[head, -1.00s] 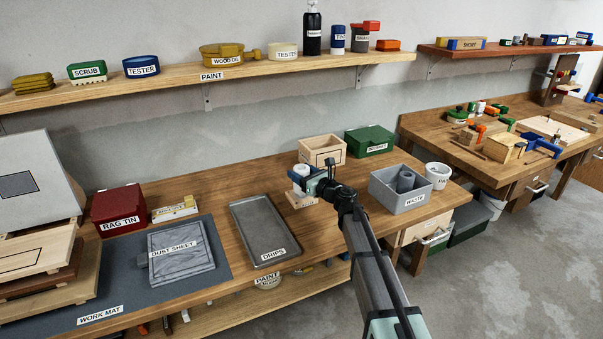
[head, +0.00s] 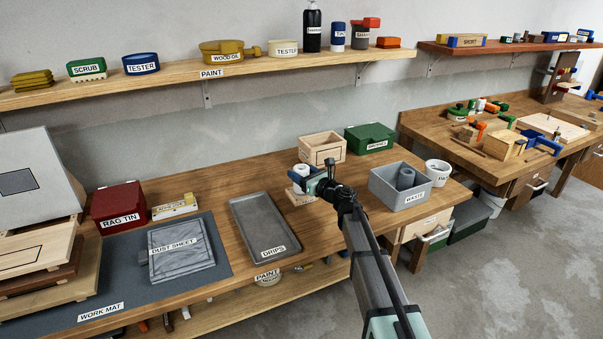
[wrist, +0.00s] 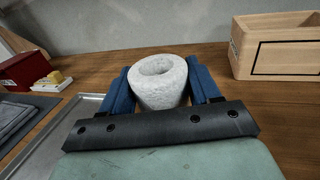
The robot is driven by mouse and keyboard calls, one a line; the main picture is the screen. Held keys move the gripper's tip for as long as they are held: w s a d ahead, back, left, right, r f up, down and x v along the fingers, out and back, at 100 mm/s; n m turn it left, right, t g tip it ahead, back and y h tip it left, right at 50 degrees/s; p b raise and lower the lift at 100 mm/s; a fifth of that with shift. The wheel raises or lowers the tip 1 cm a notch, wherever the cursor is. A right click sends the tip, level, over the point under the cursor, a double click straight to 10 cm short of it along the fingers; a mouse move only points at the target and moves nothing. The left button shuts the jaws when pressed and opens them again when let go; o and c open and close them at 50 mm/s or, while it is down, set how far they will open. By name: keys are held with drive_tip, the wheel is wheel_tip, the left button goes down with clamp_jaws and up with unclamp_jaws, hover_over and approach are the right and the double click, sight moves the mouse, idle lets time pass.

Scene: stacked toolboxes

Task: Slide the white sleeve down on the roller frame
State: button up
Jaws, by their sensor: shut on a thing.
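The white sleeve (wrist: 160,80) is a short, fuzzy hollow tube. In the wrist view it stands upright between the two blue fingers of my gripper (wrist: 161,92), which touch it on both sides. In the head view the sleeve (head: 302,170) shows as a small white shape at my gripper (head: 304,181), above a small light wooden block (head: 299,197) on the bench. The roller frame cannot be made out; the sleeve and gripper hide whatever is below and inside. I cannot tell how far down the sleeve sits.
A wooden box (head: 322,148) and a green box (head: 370,138) stand behind my gripper. The grey waste bin (head: 400,187) is to the right. The DRIPS tray (head: 264,228) lies to the left, with bare bench between.

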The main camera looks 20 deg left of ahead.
drive_tip(key=shift+f, duration=0.15)
drive_tip(key=o, duration=1)
drive_tip(key=shift+c, duration=0.2)
drive_tip(key=v, duration=1.2)
drive_tip(key=shift+s, duration=0.1)
drive_tip(key=shift+v, duration=0.85)
